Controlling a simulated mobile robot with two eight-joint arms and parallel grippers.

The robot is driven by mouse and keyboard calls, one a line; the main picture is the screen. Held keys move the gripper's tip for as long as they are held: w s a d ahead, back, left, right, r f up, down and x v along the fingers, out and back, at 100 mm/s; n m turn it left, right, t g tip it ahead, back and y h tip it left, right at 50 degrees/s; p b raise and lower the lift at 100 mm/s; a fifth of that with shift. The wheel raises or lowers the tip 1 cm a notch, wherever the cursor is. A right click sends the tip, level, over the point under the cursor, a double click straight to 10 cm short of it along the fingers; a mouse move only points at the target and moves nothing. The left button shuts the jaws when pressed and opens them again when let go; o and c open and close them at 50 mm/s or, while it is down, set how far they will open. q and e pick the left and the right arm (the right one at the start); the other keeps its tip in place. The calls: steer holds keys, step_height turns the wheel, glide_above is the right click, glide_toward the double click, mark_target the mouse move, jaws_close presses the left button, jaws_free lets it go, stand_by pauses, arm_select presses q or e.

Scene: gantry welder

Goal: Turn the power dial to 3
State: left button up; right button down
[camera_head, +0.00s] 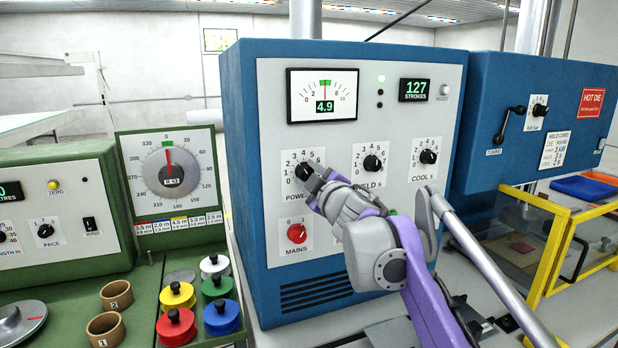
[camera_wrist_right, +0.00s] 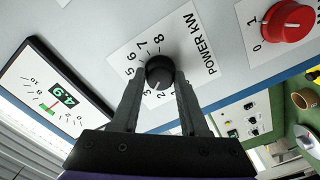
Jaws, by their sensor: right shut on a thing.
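The power dial (camera_head: 304,172) is a black round knob on the white front plate of the blue welder cabinet, at the upper left of its dial row. My right gripper (camera_head: 312,184) is at this knob in the head view and partly covers it. In the right wrist view the knob (camera_wrist_right: 160,71) sits between the two fingers of my right gripper (camera_wrist_right: 160,84), which are shut on its sides. Its white mark points toward the printed 2 and 3; I cannot tell exactly where. The left finger hides part of the scale. My left gripper is not in view.
The weld dial (camera_head: 372,163) and cool dial (camera_head: 428,157) are to the right. The red mains knob (camera_head: 297,233) is just below the power dial. The meter (camera_head: 323,95) reads 4.9. A green machine (camera_head: 60,215) stands left, a yellow-framed guard (camera_head: 555,250) right.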

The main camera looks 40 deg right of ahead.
stand_by(0.3)
steer(key=shift+c, duration=2.1)
jaws_free()
steer(key=b+v, duration=0.1)
steer(key=v, duration=1)
steer(key=shift+d, duration=0.1)
